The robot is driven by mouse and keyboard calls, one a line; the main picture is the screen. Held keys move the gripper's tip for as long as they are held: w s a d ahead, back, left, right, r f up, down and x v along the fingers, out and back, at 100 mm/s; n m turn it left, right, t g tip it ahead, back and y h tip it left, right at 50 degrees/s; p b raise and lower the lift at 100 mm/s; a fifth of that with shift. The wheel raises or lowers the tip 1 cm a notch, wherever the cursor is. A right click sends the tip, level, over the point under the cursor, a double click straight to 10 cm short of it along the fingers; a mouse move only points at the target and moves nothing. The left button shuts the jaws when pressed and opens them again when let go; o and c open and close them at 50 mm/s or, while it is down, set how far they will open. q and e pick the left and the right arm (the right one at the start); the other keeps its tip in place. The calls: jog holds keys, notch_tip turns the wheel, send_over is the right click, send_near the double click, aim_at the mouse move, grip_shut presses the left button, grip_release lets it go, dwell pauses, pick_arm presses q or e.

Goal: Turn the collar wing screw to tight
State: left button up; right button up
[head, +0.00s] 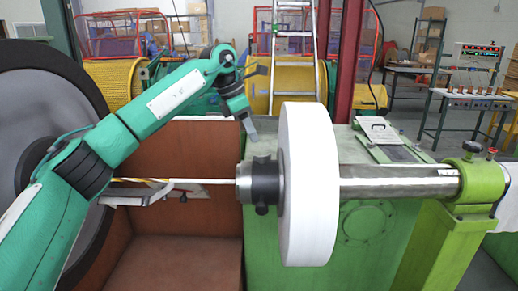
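A dark collar (264,182) sits around the shaft at the left face of the large white reel (308,184). A small dark screw head (261,159) sticks up from the collar's top, and another dark stub (262,210) shows beneath it. I cannot tell which is the wing screw, or how tight it is. My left gripper (251,131) points down above the collar, apart from it and left of the reel's rim. Its grey tip is small, and I cannot make out a gap between the fingers. My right gripper is out of view.
The steel shaft (400,182) runs right to a green bearing stand (474,182) with a dark knob. A striped rod (150,181) and a metal bracket (150,194) lie left of the collar. A dark wheel (50,130) stands at left.

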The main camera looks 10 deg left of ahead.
aim_at(260, 154)
pick_arm(q)
jog(key=x, duration=0.6)
jog(key=shift+d+f+p, duration=0.2)
jog(key=shift+f+p, duration=0.05)
jog(key=shift+p, duration=0.1)
grip_shut()
